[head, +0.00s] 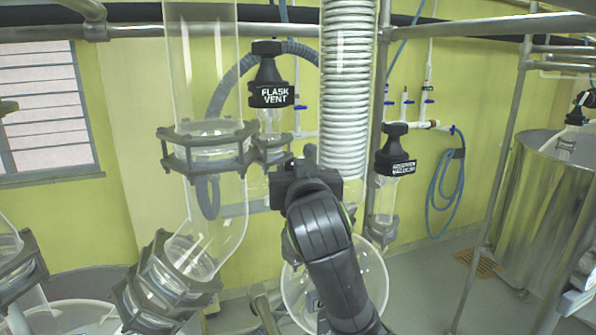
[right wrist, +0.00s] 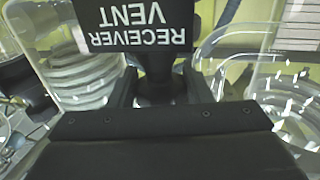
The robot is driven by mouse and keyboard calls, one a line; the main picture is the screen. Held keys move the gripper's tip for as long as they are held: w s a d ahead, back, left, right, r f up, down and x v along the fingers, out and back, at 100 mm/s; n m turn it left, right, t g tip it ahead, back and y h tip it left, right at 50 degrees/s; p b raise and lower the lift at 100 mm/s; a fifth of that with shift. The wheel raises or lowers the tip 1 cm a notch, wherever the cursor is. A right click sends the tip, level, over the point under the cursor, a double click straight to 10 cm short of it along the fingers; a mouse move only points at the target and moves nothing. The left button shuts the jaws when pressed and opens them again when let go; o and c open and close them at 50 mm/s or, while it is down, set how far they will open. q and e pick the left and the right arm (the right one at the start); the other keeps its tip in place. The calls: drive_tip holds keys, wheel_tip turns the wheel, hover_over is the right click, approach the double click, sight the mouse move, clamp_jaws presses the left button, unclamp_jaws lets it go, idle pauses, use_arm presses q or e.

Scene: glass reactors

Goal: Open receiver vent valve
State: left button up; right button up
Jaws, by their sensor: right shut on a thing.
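The receiver vent valve (right wrist: 138,22) fills the top of the right wrist view. It has a black handle with white lettering "RECEIVER VENT", upside down in that view. My right gripper (right wrist: 160,88) is shut on the dark neck just below the label, one finger on each side. In the head view my right gripper (head: 302,175) is at the middle, in front of the glassware. My own arm and gripper hide most of the valve there, and its label cannot be read. My left gripper is not in view.
The black flask vent valve (head: 271,95) is up and left of my gripper. Another labelled black valve (head: 395,163) is close on the right. A glass column (head: 205,60), a coiled condenser (head: 347,80) and a round glass vessel (head: 372,275) crowd the arm. A steel tank (head: 540,200) stands far right.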

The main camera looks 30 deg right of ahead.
drive_tip(key=n+t+y, duration=0.1)
drive_tip(key=n+y, duration=0.1)
drive_tip(key=y, duration=0.1)
drive_tip(key=n+t+y, duration=0.1)
drive_tip(key=n+y, duration=0.1)
drive_tip(key=y, duration=0.1)
drive_tip(key=shift+d+y, duration=0.15)
drive_tip(key=shift+y, duration=0.15)
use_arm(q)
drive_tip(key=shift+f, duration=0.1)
use_arm(e)
drive_tip(key=shift+n+y, duration=0.8)
drive_tip(key=shift+y, duration=0.3)
drive_tip(key=o, duration=1)
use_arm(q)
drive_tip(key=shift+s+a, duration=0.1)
use_arm(e)
drive_tip(key=shift+w, duration=0.1)
